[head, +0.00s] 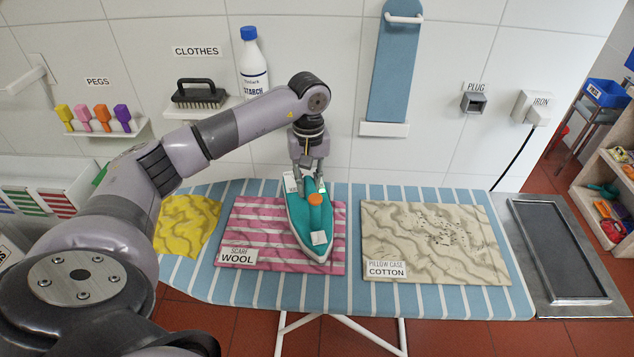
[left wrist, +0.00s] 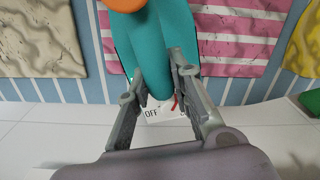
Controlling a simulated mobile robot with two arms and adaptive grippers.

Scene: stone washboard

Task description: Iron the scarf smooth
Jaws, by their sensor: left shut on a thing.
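The scarf (head: 270,217), pink with white stripes and a label reading "SCARF WOOL", lies flat on the blue-and-white striped ironing board (head: 410,300). Faint wavy creases show on it in the left wrist view (left wrist: 237,38). The teal iron (head: 300,222) with an orange knob is over the right part of the scarf, its pointed tip toward the front edge. I cannot tell whether its sole touches the cloth. My left gripper (head: 308,165) is shut on the iron's handle from behind. The handle (left wrist: 155,50) sits between the fingers in the left wrist view. My right gripper is not in view.
A creased beige pillow case (head: 430,235) with dark specks lies to the right and a creased yellow cloth (head: 185,222) to the left. A grey tray (head: 560,248) is at the board's right end. A starch bottle (head: 253,65) and brush (head: 199,95) stand on the wall shelf behind.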

